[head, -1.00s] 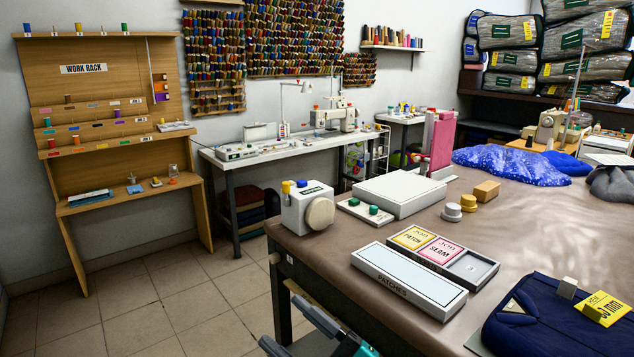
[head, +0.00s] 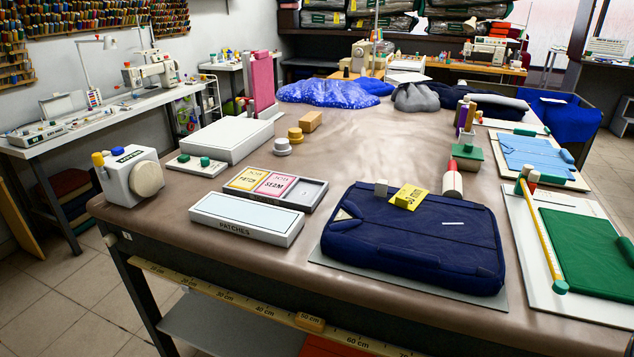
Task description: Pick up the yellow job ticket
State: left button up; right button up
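The yellow job ticket (head: 246,179), printed PATCH, lies flat in the left compartment of a grey tray (head: 309,196) on the brown worktable. A pink ticket (head: 277,184) printed SEAM lies in the compartment beside it. The right compartment is empty. A different yellow tag (head: 409,198), marked in mm, rests on a folded navy garment (head: 415,238) to the right. Neither of my grippers shows in the head view now.
A white PATCHES box (head: 246,220) stands just in front of the tray. A white machine (head: 131,175) sits at the table's left corner. The table middle (head: 370,150) is clear.

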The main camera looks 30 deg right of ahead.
aim_at(409, 197)
jog(key=i+l+z, duration=0.1)
jog(key=z, duration=1.6)
jog(key=i+j, duration=0.05)
